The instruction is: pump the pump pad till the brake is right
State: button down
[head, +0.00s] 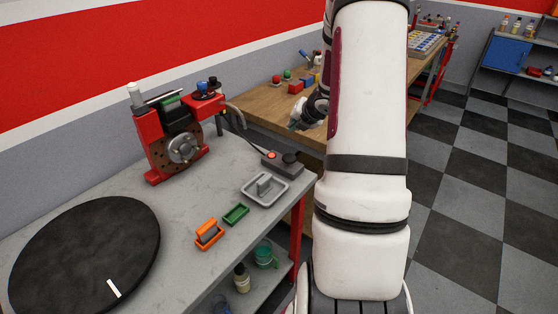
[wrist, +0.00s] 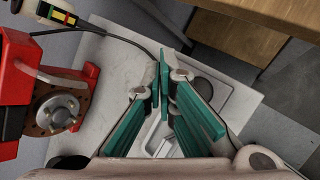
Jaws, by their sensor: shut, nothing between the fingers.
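The brake (head: 178,148) is a red caliper frame around a brown disc with a metal hub, standing at the back of the grey bench. It also shows at the left edge of the wrist view (wrist: 58,110). A grey box (head: 282,164) near the bench's right end carries a round black pad (head: 290,157), likely the pump pad, and a red button (head: 271,155). The black pad shows right of the fingers in the wrist view (wrist: 203,88). My gripper (head: 293,126) is shut and empty, its teal fingertips (wrist: 163,72) apparently above the box. The red button is hidden there.
A grey tray (head: 265,201), a green tray (head: 236,215) and an orange holder (head: 209,240) lie along the bench front. A black turntable (head: 85,250) fills the left. A cable runs from the brake to the box. A wooden bench (head: 260,105) stands behind.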

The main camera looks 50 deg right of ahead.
dwell(0.3)
jog(key=b, duration=0.6)
send_over(292, 157)
jog(key=f, duration=0.7)
jog(key=shift+w+f, duration=0.25)
jog(key=shift+s+f+b, duration=0.1)
jog(key=shift+f+b, duration=0.6)
jog(key=shift+f, duration=0.1)
jog(key=shift+f+b, duration=0.3)
jog(key=shift+b, duration=0.1)
jog(key=shift+f+b, duration=0.9)
jog(key=shift+f, duration=0.05)
dwell(1.3)
jog(key=shift+r, duration=0.1)
jog(key=shift+r+p, duration=1.15)
jog(key=shift+r, duration=0.15)
jog(key=shift+r, duration=0.1)
